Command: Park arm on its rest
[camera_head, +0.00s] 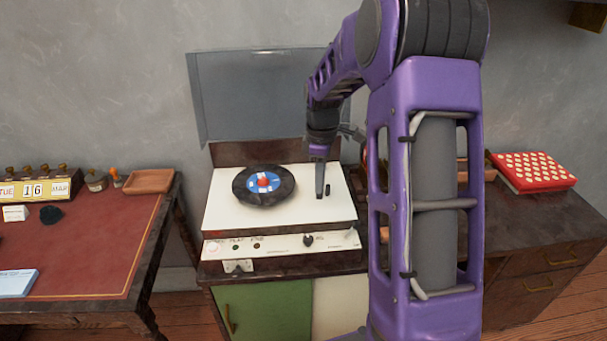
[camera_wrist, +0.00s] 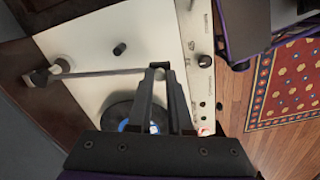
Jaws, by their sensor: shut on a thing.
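The record player's cream deck (camera_head: 225,215) holds a black record with a blue label (camera_head: 253,188). The record also shows partly behind my fingers in the wrist view (camera_wrist: 118,112). My gripper (camera_head: 320,194) points down over the deck, right of the record. In the wrist view my fingers (camera_wrist: 160,72) are shut on the front end of the thin tonearm (camera_wrist: 105,73). The tonearm runs back to its pivot (camera_wrist: 60,67), clear of the record's visible edge. A short black post (camera_wrist: 119,49), possibly the rest, stands beside the tonearm, apart from it. The tonearm's height is unclear.
The front panel (camera_head: 280,245) carries knobs. A raised clear lid (camera_head: 260,95) stands behind the deck. A red desk (camera_head: 100,245) with a calendar and small tray (camera_head: 149,181) is at left. A red patterned box (camera_head: 533,171) sits on the right cabinet.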

